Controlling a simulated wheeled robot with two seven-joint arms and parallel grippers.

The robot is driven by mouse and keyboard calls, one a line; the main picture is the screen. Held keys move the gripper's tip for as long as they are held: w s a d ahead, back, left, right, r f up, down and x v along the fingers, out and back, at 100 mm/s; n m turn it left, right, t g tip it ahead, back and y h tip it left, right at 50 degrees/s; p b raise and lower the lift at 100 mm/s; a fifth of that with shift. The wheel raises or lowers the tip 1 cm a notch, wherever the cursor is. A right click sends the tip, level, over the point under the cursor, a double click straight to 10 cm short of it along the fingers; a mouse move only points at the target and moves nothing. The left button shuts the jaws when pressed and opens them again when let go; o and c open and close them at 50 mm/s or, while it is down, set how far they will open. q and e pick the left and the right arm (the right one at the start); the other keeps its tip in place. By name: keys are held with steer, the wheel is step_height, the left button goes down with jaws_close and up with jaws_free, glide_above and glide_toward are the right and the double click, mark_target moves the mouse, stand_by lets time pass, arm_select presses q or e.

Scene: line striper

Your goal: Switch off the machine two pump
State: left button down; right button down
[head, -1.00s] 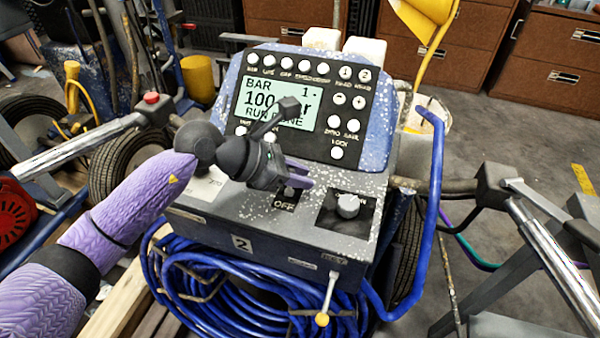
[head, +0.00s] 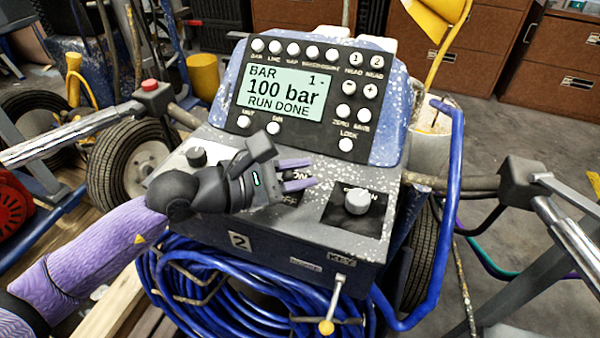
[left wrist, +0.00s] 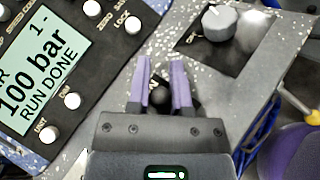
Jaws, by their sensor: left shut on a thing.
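The display (head: 287,92) reads "BAR 1", "100 bar" and "RUN DONE". My right gripper is out of view.
A grey knob (head: 357,201) stands right of the switch, and a dark knob (head: 196,156) stands to its left. White buttons surround the display. A blue tube handle (head: 440,210) rises at the right, and coiled blue hose (head: 230,300) hangs below.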

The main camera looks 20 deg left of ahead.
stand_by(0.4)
arm_select(q)
steer(key=c, duration=0.9)
jaws_free()
steer(key=o, duration=0.4)
steer(key=shift+c, duration=0.2)
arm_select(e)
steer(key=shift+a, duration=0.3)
arm_select(q)
steer(key=shift+s+a, duration=0.1)
steer(key=p+v, duration=0.1)
steer(key=v, duration=0.8)
steer(key=shift+s+a, duration=0.25)
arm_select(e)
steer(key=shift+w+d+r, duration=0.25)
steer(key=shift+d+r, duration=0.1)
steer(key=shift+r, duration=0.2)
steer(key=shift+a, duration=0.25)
